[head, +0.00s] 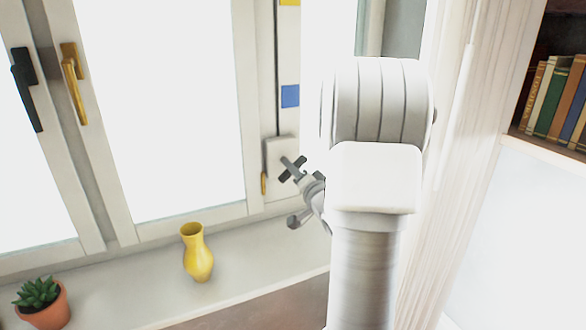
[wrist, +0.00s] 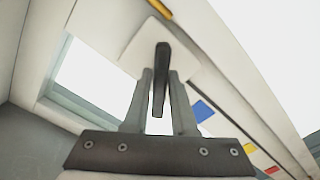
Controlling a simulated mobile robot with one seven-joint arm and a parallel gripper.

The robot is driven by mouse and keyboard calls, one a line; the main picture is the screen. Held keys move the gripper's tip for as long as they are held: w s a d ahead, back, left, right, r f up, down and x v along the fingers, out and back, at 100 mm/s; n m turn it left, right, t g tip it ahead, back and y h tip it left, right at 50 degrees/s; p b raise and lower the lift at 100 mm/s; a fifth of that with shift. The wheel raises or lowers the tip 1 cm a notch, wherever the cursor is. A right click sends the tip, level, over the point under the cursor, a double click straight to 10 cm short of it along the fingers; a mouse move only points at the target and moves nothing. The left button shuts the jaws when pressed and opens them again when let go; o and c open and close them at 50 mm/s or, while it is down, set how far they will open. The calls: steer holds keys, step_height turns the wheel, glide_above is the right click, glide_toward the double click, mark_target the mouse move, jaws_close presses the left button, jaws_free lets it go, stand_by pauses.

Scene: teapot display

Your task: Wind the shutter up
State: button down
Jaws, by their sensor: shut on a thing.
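The shutter winder is a dark bar-shaped handle (wrist: 160,85) on a pale plate (head: 280,152) on the window frame's right post. In the head view the dark handle (head: 293,168) shows as part of a small cross at my fingertips. My gripper (wrist: 161,78) has its two grey fingers on either side of the bar and is shut on it. In the head view my gripper (head: 301,175) reaches the plate from the right, partly hidden by my arm. The shutter itself cannot be made out; the panes are plain white.
A yellow vase (head: 198,254) and a potted succulent (head: 42,303) stand on the sill (head: 130,285). The window has a black handle (head: 26,88) and a brass handle (head: 74,84). A blue marker (head: 290,96) sits above the plate. A bookshelf (head: 548,128) stands at right.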

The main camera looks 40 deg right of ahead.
stand_by(0.4)
steer(key=c, duration=0.7)
jaws_free()
steer(key=shift+c, duration=0.2)
steer(key=shift+s, duration=0.1)
steer(key=b+v, duration=0.8)
steer(key=v, duration=0.9)
steer(key=shift+s, duration=0.15)
